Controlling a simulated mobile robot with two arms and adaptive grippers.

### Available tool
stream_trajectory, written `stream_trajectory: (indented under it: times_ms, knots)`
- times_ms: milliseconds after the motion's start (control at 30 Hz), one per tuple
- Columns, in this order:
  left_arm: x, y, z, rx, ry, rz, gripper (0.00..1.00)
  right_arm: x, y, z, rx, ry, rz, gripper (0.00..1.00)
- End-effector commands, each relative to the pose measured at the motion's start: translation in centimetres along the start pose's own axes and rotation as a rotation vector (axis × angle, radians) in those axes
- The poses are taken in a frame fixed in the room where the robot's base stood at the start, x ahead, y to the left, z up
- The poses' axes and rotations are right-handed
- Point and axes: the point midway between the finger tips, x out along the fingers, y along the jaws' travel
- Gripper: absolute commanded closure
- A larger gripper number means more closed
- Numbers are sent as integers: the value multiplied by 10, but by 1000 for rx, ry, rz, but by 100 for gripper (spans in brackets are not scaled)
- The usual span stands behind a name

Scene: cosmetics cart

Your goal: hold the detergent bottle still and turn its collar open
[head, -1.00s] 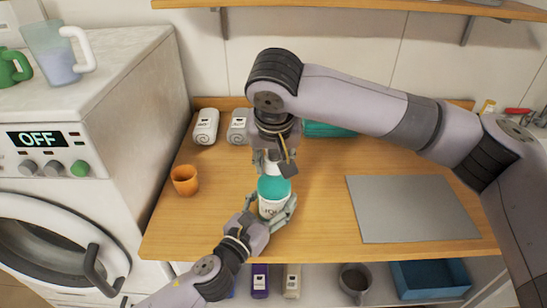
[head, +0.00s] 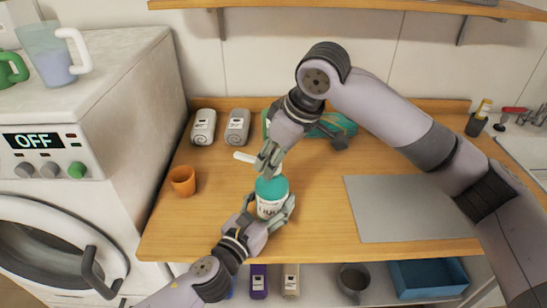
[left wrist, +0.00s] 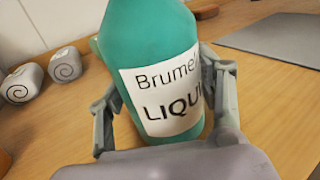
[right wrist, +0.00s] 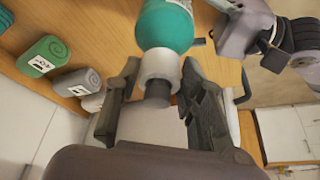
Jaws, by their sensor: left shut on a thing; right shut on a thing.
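The detergent bottle (head: 271,190) is teal with a white label and stands on the wooden counter near its front edge. My left gripper (head: 268,207) is shut around its body; the left wrist view shows a finger on each side of the label (left wrist: 165,95). My right gripper (head: 268,162) is at the bottle's top, tilted. In the right wrist view its fingers (right wrist: 160,90) are on both sides of the white collar (right wrist: 160,68) and a dark stem (right wrist: 158,93). A white spout-like piece (head: 245,157) sticks out left of the right gripper. Finger contact is partly hidden.
Two rolled towels (head: 204,127) lie at the back left, and an orange cup (head: 182,181) stands at the left. A grey mat (head: 410,208) lies to the right. A shelf (head: 360,5) hangs above.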

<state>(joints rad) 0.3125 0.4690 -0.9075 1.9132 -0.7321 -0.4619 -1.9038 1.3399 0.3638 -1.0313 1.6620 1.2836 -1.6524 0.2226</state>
Motion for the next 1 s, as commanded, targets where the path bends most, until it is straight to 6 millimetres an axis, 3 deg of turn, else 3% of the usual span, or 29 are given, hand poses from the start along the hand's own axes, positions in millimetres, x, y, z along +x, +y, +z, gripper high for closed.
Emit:
stream_trajectory:
  times_ms: [500, 1000]
  knots:
    - [0, 1, 2, -2, -3, 3, 92, 0, 4, 0, -326, -3, -133, 100]
    - [0, 2, 2, -1, -3, 3, 92, 0, 6, 0, -395, -3, -159, 100]
